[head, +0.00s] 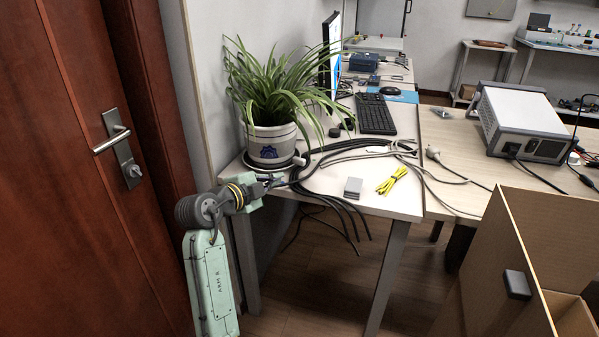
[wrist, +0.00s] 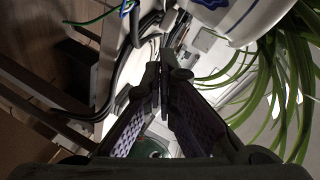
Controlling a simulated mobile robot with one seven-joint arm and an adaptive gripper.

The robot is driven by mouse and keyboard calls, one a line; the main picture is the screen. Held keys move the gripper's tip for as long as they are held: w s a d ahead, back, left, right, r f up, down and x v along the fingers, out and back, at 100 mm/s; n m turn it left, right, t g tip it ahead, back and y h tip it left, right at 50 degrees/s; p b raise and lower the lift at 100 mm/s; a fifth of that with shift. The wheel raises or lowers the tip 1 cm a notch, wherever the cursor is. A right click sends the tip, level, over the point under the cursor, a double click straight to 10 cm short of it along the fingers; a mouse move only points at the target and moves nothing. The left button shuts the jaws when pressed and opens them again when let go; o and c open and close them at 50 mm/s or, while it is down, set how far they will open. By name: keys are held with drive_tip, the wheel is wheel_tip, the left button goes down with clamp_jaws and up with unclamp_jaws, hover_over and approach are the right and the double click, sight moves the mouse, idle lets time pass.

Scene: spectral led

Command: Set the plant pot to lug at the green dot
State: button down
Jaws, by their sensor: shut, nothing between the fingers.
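The plant pot (head: 270,148) is a white and grey pot with a dark blue emblem and a long-leaved green plant. It stands upright in a dark saucer (head: 258,168) at the desk's near left corner. In the wrist view the pot (wrist: 258,18) is at the upper right, partly cut off. My gripper (head: 278,180) is just in front of the saucer at the desk edge, shut and empty. Its fingertips (wrist: 163,72) meet beside the pot; I cannot tell whether they touch the saucer. A green patch (wrist: 151,147) shows low between the fingers. I cannot make out a clear green dot on the desk.
Black cables (head: 318,168) run over the desk beside the pot and hang off the front. A grey box (head: 353,187) and a yellow cable bundle (head: 391,180) lie to the right. A wooden door (head: 90,200) is at left, an open cardboard box (head: 500,260) at right.

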sight(302, 176)
drive_tip(key=w+d+f+m+p, duration=0.1)
drive_tip(key=w+d, duration=0.1)
drive_tip(key=w, duration=0.1)
drive_tip(key=w+d+f+m+p, duration=0.1)
drive_tip(key=w+d+m, duration=0.1)
drive_tip(key=w+d, duration=0.1)
drive_tip(key=w+d+f+m+p, duration=0.1)
drive_tip(key=w+d+m+p, duration=0.1)
drive_tip(key=w, duration=0.2)
drive_tip(key=shift+w+d, duration=0.35)
idle(0.3)
drive_tip(key=shift+w+d+n+y, duration=0.25)
drive_tip(key=shift+d+n+y, duration=0.15)
drive_tip(key=shift+y, duration=0.1)
